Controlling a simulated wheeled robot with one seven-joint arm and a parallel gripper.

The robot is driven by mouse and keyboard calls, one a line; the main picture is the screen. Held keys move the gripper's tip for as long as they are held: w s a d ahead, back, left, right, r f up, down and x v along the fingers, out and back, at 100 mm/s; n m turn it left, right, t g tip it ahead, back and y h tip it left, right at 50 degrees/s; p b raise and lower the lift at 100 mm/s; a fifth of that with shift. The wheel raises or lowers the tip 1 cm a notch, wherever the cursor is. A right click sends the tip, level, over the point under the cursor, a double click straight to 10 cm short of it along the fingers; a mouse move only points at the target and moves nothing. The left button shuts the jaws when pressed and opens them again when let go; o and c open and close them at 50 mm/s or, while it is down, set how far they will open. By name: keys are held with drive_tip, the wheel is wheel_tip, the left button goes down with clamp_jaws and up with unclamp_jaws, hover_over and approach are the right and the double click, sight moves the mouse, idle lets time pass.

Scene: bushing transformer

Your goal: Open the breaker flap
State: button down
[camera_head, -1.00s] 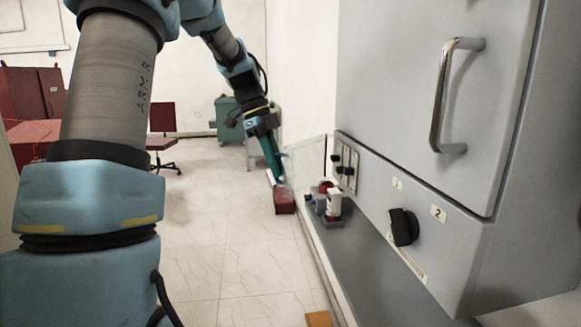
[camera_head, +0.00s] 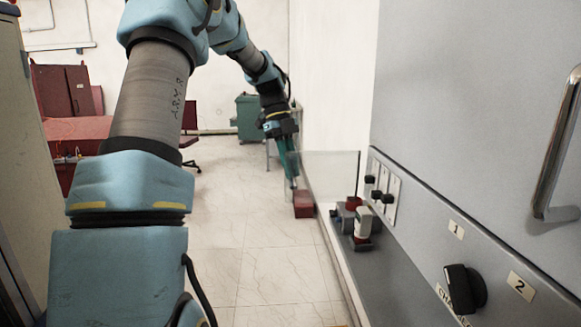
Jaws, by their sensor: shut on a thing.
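The breaker flap (camera_head: 328,178) is a clear, see-through panel. It stands out from the left end of the grey cabinet's lower front, beside the breaker switches (camera_head: 383,190), which are uncovered. My gripper (camera_head: 292,183) is at the flap's outer left edge, far down the arm, with its fingers pointing down. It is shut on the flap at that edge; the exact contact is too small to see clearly.
The grey cabinet (camera_head: 470,120) fills the right side, with a metal handle (camera_head: 557,150) and a black knob (camera_head: 463,288). Small red and white parts (camera_head: 361,228) sit below the switches. A red box (camera_head: 303,204) is on the floor. Tiled floor at centre is clear.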

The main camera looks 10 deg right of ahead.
drive_tip(key=shift+w+d, duration=0.25)
drive_tip(key=shift+w, duration=0.15)
drive_tip(key=c, duration=0.9)
unclamp_jaws()
drive_tip(key=b+v, duration=0.2)
drive_tip(key=v, duration=0.8)
drive_tip(key=shift+w+a+r, duration=0.1)
drive_tip(key=shift+w+r, duration=0.05)
drive_tip(key=shift+r, duration=0.2)
